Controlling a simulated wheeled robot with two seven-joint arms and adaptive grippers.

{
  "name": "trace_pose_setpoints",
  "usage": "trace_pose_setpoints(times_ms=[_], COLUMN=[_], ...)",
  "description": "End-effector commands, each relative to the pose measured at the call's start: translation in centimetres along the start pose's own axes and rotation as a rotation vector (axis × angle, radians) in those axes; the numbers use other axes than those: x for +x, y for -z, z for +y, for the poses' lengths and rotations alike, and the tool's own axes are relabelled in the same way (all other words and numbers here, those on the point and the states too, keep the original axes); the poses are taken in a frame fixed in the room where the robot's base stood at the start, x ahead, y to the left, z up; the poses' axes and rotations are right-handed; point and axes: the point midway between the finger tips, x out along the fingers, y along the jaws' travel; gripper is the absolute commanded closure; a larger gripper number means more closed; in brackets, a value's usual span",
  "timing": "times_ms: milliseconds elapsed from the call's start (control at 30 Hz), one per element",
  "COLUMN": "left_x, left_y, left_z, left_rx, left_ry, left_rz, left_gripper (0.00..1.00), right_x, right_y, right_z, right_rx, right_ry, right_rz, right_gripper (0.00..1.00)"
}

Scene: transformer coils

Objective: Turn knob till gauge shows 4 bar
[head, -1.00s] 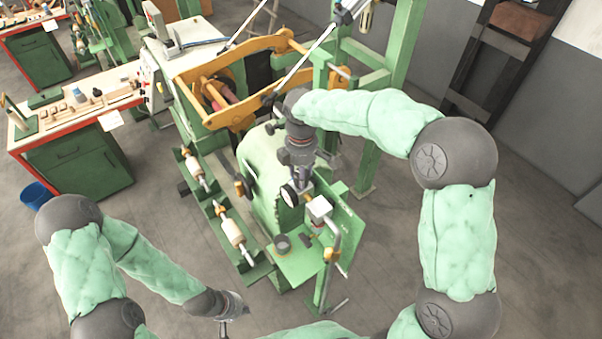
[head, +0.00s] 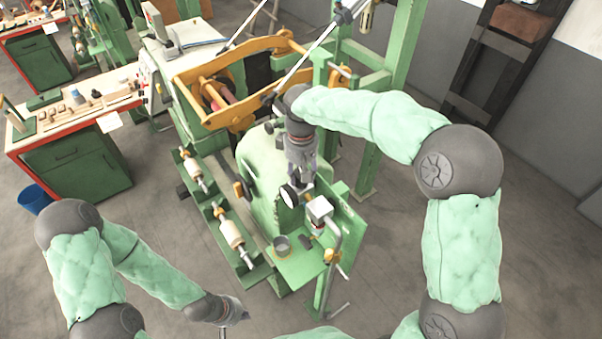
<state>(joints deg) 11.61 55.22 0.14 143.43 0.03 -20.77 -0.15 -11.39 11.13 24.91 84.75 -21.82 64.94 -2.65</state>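A round gauge (head: 289,195) with a pale face and dark rim is mounted on the green machine (head: 262,180) in the middle. Its reading is too small to make out. My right gripper (head: 303,182) points down just above and beside the gauge, near a white box-shaped fitting (head: 319,208). The knob cannot be made out; my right gripper covers that spot, and I cannot tell whether its fingers touch anything. My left gripper (head: 236,312) hangs low at the bottom, well apart from the machine. Its fingers are too small to judge.
A green shelf (head: 300,266) on the machine carries a small grey cup (head: 282,244). A pipe with a yellow-handled valve (head: 332,256) stands at its right. Green rails with rollers (head: 231,232) lie left of it. A workbench (head: 70,140) stands farther left.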

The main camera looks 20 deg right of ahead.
Motion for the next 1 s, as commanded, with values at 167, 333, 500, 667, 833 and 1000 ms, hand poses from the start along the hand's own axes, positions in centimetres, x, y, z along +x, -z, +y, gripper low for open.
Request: trace_pose_setpoints(times_ms=[167, 333, 500, 667, 833, 1000], left_x=[0.5, 0.8, 1.1, 1.4, 1.6, 1.8], left_y=[0.0, 0.0, 0.0, 0.1, 0.1, 0.1], left_z=[-0.2, -0.3, -0.4, -0.5, -0.6, -0.6], left_rx=[0.000, 0.000, 0.000, 0.000, 0.000, 0.000], left_ry=[0.000, 0.000, 0.000, 0.000, 0.000, 0.000], left_rz=[0.000, 0.000, 0.000, 0.000, 0.000, 0.000], left_gripper=[1.00, 1.00, 1.00, 1.00, 1.00, 1.00], right_x=[0.3, 0.3, 0.3, 0.3, 0.3, 0.3], right_y=[-0.1, -0.1, -0.1, -0.1, -0.1, -0.1], right_z=[-0.1, -0.1, -0.1, -0.1, -0.2, -0.2], right_rx=[0.167, 0.329, 0.490, 0.636, 0.771, 0.876], right_ry=[0.001, 0.001, 0.001, 0.001, 0.000, 0.000], right_rz=[-0.006, -0.006, -0.006, -0.006, -0.007, -0.007], right_gripper=[0.90, 0.90, 0.90, 0.90, 0.90, 0.90])
